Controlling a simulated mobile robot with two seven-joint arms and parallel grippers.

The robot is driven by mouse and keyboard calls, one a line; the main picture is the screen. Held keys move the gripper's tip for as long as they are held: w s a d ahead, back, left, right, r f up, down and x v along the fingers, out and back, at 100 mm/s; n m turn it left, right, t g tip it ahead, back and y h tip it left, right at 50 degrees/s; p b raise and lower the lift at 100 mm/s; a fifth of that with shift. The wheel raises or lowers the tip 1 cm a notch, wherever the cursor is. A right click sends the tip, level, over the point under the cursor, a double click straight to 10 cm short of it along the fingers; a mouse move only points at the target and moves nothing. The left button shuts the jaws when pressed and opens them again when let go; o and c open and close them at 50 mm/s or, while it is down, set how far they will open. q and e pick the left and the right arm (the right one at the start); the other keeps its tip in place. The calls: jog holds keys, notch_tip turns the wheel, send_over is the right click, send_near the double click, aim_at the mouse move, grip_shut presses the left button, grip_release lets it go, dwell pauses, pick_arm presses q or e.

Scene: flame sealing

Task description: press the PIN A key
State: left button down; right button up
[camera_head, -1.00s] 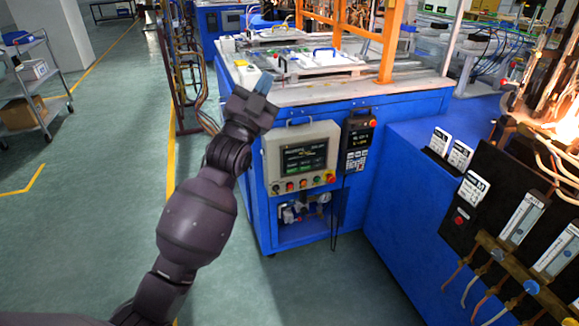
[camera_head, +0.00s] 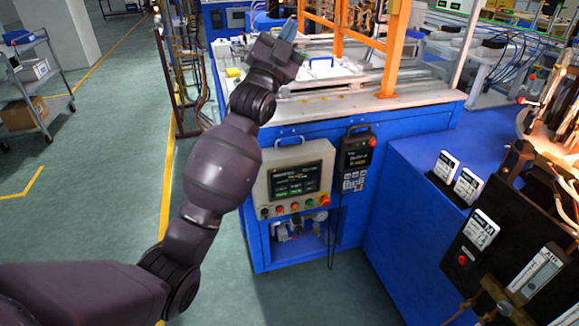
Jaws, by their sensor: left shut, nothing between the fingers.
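My left gripper (camera_head: 288,31) is shut and empty. It is high in the view, in front of the machine's top, above and apart from the control panel (camera_head: 262,187). That panel is a beige box with a lit screen (camera_head: 297,180) and a row of coloured buttons (camera_head: 294,207). To its right hangs a dark pendant (camera_head: 357,158) with a small display and a keypad (camera_head: 354,181). The key labels are too small to read, so I cannot tell which key is PIN A. My right gripper is not in view.
The blue machine (camera_head: 350,215) carries the panel and pendant on its front, with an orange frame (camera_head: 393,50) on top. At right stand flowmeters (camera_head: 536,270), white-labelled cards (camera_head: 467,187) and a bright flame area.

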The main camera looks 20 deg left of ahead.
aim_at(281, 194)
pick_arm(q)
jog(key=w+f+n+g+y+b, duration=0.1)
jog(key=f+b, duration=0.8)
jog(key=f, duration=1.9)
jog(key=w+f+n+g+y+b, duration=0.1)
jog(key=f+g+b, duration=0.4)
jog(key=f, duration=2.4)
jog(key=w+y+b, duration=0.1)
jog(key=b, duration=0.4)
jog(key=shift+a+f, duration=0.25)
jog(key=shift+f, duration=0.1)
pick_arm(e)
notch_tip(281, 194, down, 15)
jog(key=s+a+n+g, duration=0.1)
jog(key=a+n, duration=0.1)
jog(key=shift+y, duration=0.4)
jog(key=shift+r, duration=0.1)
pick_arm(q)
jog(key=shift+w+b, duration=0.15)
jog(key=shift+b, duration=0.15)
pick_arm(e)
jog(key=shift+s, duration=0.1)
